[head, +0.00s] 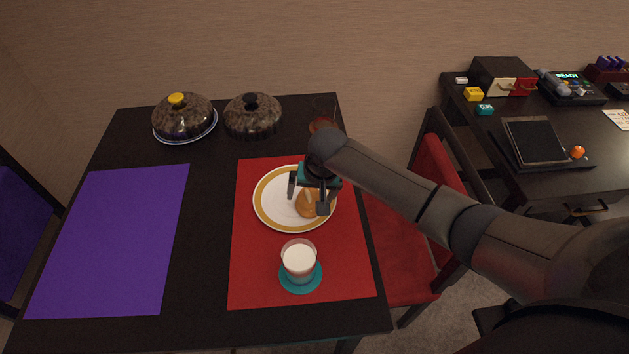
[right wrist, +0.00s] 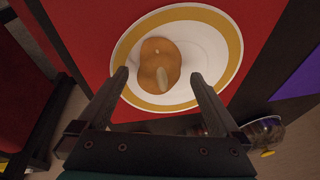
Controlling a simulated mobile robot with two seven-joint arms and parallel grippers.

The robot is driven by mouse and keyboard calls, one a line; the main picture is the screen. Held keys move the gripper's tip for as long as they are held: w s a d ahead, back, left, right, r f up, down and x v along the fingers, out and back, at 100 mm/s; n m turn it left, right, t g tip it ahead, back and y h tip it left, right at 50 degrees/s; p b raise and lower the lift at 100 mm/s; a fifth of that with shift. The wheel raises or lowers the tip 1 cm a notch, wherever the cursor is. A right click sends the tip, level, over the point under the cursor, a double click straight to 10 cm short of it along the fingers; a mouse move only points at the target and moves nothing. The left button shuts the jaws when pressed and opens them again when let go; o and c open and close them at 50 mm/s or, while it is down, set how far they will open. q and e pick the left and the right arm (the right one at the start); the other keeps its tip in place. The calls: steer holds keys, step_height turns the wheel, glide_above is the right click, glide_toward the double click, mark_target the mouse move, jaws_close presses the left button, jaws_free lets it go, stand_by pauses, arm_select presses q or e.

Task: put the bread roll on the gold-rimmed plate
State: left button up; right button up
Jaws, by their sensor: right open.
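The bread roll (head: 309,204) is golden brown and lies on the gold-rimmed plate (head: 262,213). The plate is white with a gold band and sits on a red placemat. My right gripper (head: 308,200) is over the plate at the roll. In the right wrist view the roll (right wrist: 160,65) lies on the white middle of the plate (right wrist: 217,40), towards its left side. My right gripper (right wrist: 160,80) is open there, its fingers apart with a gap between them and the roll. Part of the roll is hidden by the gripper in the head view. My left gripper is not in view.
A glass of milk (head: 298,260) stands on a teal coaster (head: 300,284) near the plate. Two domed lids (head: 182,117) (head: 252,117) and a reddish glass (head: 323,112) stand at the back. The purple placemat (head: 110,240) is empty. A red chair (head: 410,230) is at the right.

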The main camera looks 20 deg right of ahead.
steer(key=p+v, duration=0.3)
steer(key=v, duration=0.8)
